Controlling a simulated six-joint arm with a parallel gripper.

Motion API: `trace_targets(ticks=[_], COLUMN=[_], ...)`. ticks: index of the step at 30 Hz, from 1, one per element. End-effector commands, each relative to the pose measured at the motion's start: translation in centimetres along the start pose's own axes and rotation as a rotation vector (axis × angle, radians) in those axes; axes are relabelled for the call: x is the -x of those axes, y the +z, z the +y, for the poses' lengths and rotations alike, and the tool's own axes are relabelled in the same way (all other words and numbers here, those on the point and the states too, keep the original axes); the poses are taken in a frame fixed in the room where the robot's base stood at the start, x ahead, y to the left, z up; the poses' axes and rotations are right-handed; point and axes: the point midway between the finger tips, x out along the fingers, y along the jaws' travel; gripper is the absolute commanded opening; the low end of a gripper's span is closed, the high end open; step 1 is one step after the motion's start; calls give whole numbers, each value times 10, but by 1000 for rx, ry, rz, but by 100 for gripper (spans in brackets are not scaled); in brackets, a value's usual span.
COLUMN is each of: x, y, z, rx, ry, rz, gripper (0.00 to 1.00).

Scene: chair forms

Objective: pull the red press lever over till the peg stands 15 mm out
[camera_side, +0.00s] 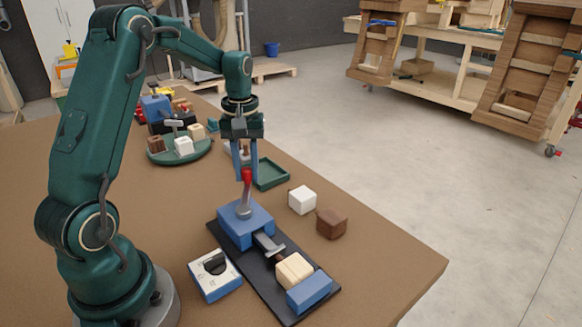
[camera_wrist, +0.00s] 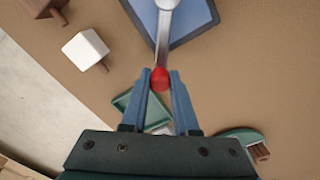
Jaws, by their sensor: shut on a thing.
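The red press lever (camera_side: 247,178) stands up from the blue press block (camera_side: 243,228), its red knob at the top of a grey rod. My gripper (camera_side: 245,172) comes down from above and is shut on the red knob; the wrist view shows the knob (camera_wrist: 159,79) between the two blue fingertips (camera_wrist: 159,76). A grey ram (camera_side: 268,245) reaches out of the block towards a light wooden block (camera_side: 294,270), with a dark piece between them. A blue stop (camera_side: 309,291) stands beyond the wooden block. I cannot tell where the peg stands.
A white block (camera_side: 302,200) and a brown block (camera_side: 331,223) lie to the right. A green tray (camera_side: 270,174) and a round green stand (camera_side: 180,154) are behind. The table's right front is clear.

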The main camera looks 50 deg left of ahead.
Motion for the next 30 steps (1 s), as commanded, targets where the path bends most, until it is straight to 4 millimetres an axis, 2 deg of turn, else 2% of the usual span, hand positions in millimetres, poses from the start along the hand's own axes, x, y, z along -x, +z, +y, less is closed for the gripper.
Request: trace_targets(ticks=[6, 15, 30], x=[1, 1, 1], y=[1, 5, 7], z=[17, 30, 36], rx=[-175, -325, -380], ry=[5, 5, 8], rz=[3, 1, 5], gripper=[0, 0, 0])
